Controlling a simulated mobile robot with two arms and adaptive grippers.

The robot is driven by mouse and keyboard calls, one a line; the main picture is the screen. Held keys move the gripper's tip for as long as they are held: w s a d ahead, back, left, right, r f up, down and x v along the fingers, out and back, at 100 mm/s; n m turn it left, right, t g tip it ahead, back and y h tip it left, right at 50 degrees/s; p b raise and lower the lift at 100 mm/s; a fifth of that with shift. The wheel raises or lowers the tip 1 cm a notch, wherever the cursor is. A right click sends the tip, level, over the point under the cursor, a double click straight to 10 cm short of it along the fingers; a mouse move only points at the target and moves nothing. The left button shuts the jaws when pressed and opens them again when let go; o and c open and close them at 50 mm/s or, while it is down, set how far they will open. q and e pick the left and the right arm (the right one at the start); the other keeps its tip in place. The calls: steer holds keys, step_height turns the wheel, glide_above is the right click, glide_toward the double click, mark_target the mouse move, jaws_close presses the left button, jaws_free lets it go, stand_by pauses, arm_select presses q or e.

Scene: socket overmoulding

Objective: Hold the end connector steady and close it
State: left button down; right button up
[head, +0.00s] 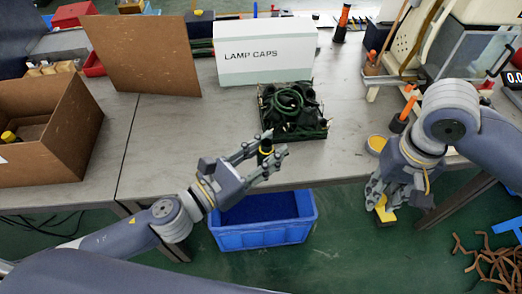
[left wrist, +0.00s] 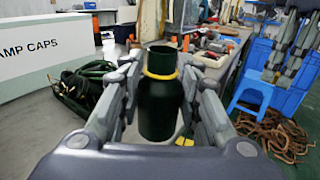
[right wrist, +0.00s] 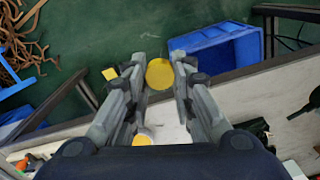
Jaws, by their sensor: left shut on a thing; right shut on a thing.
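My left gripper (head: 267,148) is shut on the end connector (left wrist: 160,105), a dark green bottle-shaped piece with a yellow ring near its top. It stands upright between the fingers, above the table's front edge. My right gripper (head: 378,198) is to the right, beyond the table's front edge, and points down. It is shut on a round yellow piece (right wrist: 160,73), whose flat face shows between the fingertips in the right wrist view. The two grippers are well apart. The underside of the yellow piece is hidden.
A black tray (head: 324,132) of dark green parts lies behind my left gripper, before the white LAMP CAPS box (head: 267,60). A blue bin (head: 263,237) stands below the table edge. A small yellow-topped dish (head: 376,143) sits beside my right arm. Brown tubes (head: 489,262) lie on the floor.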

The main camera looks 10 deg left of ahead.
steer(key=shift+a, duration=0.1)
steer(key=w+a+r+n, duration=0.1)
steer(key=w+a+r, duration=0.2)
steer(key=a, duration=0.3)
steer(key=w+a+r, duration=0.2)
steer(key=a+r, duration=0.2)
steer(key=a, duration=0.3)
step_height(320, 180, up, 6)
steer(key=r, duration=0.1)
glide_above(266, 143)
steer(key=shift+f+n, duration=0.25)
steer(key=shift+n, duration=0.15)
steer(key=shift+d+f, duration=0.1)
steer(key=shift+f, duration=1.95)
steer(key=shift+f, duration=0.85)
steer(key=shift+f, duration=0.6)
